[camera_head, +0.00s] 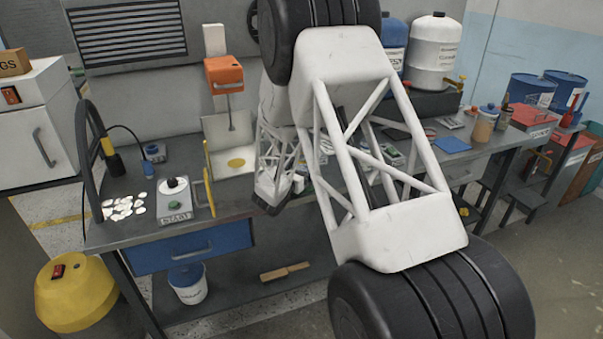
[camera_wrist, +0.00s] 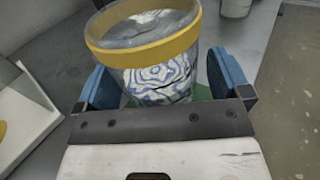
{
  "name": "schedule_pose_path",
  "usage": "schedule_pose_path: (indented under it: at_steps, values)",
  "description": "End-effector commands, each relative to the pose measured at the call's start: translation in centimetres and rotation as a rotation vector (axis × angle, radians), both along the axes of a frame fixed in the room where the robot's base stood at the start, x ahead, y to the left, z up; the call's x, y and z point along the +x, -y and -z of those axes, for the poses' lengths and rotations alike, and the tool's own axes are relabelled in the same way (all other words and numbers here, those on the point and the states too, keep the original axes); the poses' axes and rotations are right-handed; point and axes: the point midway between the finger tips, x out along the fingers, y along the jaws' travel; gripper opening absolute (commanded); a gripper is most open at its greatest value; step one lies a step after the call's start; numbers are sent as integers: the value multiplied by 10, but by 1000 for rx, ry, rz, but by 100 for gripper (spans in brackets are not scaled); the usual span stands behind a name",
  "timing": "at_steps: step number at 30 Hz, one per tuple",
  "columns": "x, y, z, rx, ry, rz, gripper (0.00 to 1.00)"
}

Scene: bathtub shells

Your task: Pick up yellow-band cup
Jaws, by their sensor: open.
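The yellow-band cup (camera_wrist: 155,62) shows large in the wrist view. It is a clear cup with a yellow band around its rim and a blue and white swirled pattern on or inside its lower part. My gripper (camera_wrist: 162,85) is open, with one blue-padded finger on each side of the cup. The cup stands between the fingers, and I cannot tell whether either finger touches it. In the head view my arm hides most of the gripper and the cup.
The grey workbench (camera_head: 130,236) holds a scale-like device (camera_head: 174,203), white pieces (camera_head: 122,207) and an orange-headed stand (camera_head: 224,75) left of my arm. A blue pad (camera_head: 452,145) and jars lie to its right. Another cup (camera_wrist: 236,8) stands beyond in the wrist view.

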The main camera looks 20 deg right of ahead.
Motion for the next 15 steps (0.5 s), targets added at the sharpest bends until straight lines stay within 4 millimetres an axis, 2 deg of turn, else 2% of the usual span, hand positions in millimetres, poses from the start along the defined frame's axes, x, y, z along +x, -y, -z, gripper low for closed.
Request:
schedule_pose_path:
  at_steps: [4, 5, 15]
  values:
    - [0, 0, 0, 0, 0, 0, 95]
    - [0, 0, 0, 0, 0, 0, 92]
    - [0, 0, 0, 0, 0, 0, 40]
